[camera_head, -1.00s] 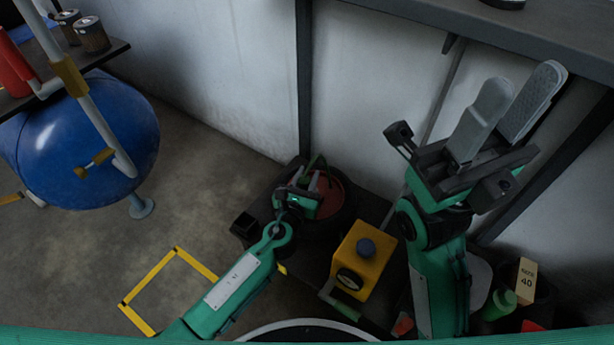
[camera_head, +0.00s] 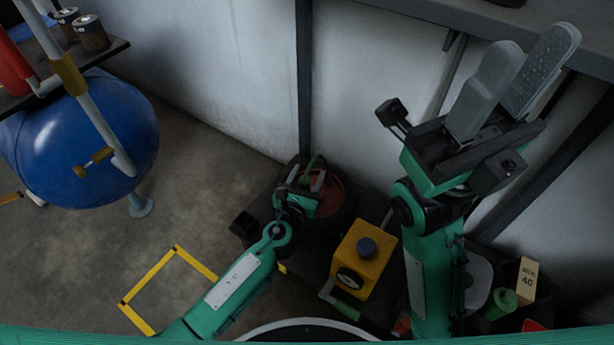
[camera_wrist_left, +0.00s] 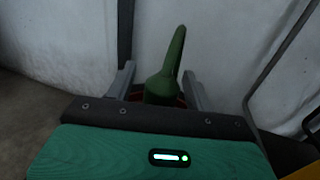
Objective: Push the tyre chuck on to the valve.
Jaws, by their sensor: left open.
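A dark tyre (camera_head: 349,208) with a red hub (camera_head: 335,190) lies on a low dark surface by the wall. A green tapered piece with a bent spout (camera_wrist_left: 165,75) rises from the red hub; it also shows in the head view (camera_head: 313,161). I cannot tell whether it is the tyre chuck, and the valve is not identifiable. My left gripper (camera_head: 305,176) is open over the hub, with its fingers on either side of the green piece. My right gripper (camera_head: 526,55) is raised at the right, its grey fingers apart and nothing visible between them.
A yellow box with a dark knob (camera_head: 362,258) stands right of the tyre. A green bottle (camera_head: 501,302) and a carton marked 40 (camera_head: 526,280) are at lower right. A shelf (camera_head: 470,20) overhangs the right. A blue tank (camera_head: 80,145) stands left, with open floor between.

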